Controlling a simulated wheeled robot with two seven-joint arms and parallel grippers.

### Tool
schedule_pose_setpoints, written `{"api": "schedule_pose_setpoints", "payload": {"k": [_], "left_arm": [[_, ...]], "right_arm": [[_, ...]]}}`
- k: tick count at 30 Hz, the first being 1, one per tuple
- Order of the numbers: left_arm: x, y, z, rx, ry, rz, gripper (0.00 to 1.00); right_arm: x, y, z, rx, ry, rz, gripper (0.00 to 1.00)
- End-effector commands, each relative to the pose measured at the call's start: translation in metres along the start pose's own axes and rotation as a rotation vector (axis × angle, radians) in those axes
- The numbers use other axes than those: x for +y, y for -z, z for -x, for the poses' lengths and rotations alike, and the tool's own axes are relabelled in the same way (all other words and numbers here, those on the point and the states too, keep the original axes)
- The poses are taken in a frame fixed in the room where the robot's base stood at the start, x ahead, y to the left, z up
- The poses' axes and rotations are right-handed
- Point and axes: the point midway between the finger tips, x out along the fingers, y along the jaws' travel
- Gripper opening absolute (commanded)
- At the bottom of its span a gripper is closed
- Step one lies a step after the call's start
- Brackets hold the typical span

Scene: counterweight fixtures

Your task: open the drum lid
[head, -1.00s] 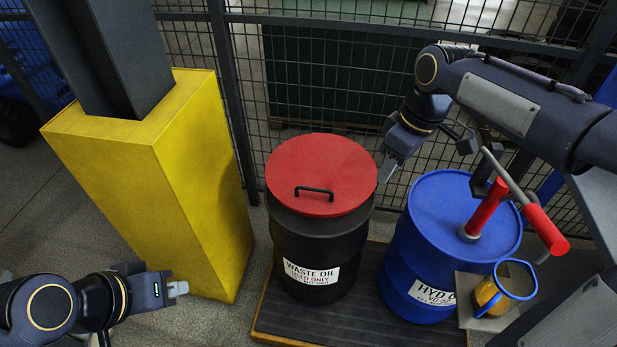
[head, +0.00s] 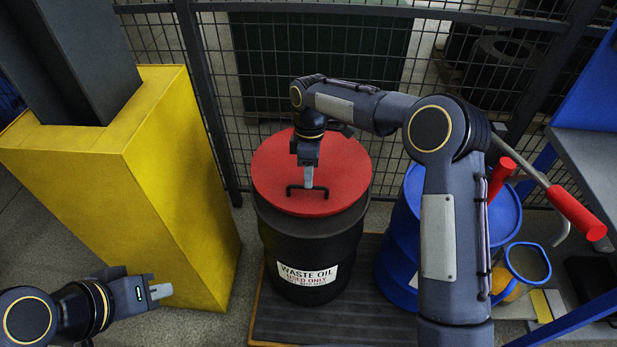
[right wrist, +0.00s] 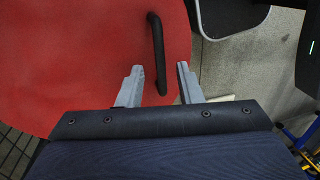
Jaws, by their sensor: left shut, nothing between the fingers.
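The round red lid (head: 345,165) lies flat on the black waste oil drum (head: 300,240). Its black bar handle (head: 325,188) rises from the lid near its front edge. My right gripper (head: 308,184) points down over the handle. In the right wrist view, my right gripper (right wrist: 160,70) is open, with the handle (right wrist: 157,45) in the gap between its fingers and the red lid (right wrist: 70,60) behind. I cannot tell whether a finger touches the handle. My left gripper (head: 161,291) is shut and empty at the lower left, well away from the drum.
A blue drum (head: 398,240) with a red-handled pump (head: 577,212) stands right of the black drum, partly hidden by my right arm. A yellow column guard (head: 150,190) stands at left. A wire mesh fence (head: 230,90) runs behind. A blue-rimmed jug (head: 528,262) is at lower right.

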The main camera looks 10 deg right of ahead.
Motion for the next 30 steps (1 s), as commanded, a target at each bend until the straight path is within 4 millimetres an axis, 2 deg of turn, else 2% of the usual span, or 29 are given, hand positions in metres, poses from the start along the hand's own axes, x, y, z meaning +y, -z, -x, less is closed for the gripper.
{"api": "schedule_pose_setpoints", "payload": {"k": [6,14,21,30], "left_arm": [[0.0,0.0,0.001,0.0,0.0,0.0,0.0],[0.0,0.0,0.001,0.0,0.0,0.0,0.0],[0.0,0.0,0.001,0.0,0.0,0.0,0.0],[0.0,0.001,0.001,0.0,0.0,0.0,0.0]], "right_arm": [[0.0,0.0,-0.017,0.0,0.0,-0.001,0.32],[0.0,0.0,-0.018,0.001,-0.001,-0.001,0.32],[0.0,0.0,-0.018,0.001,-0.001,-0.001,0.01],[0.0,0.0,-0.018,0.001,-0.001,-0.001,0.0]]}}
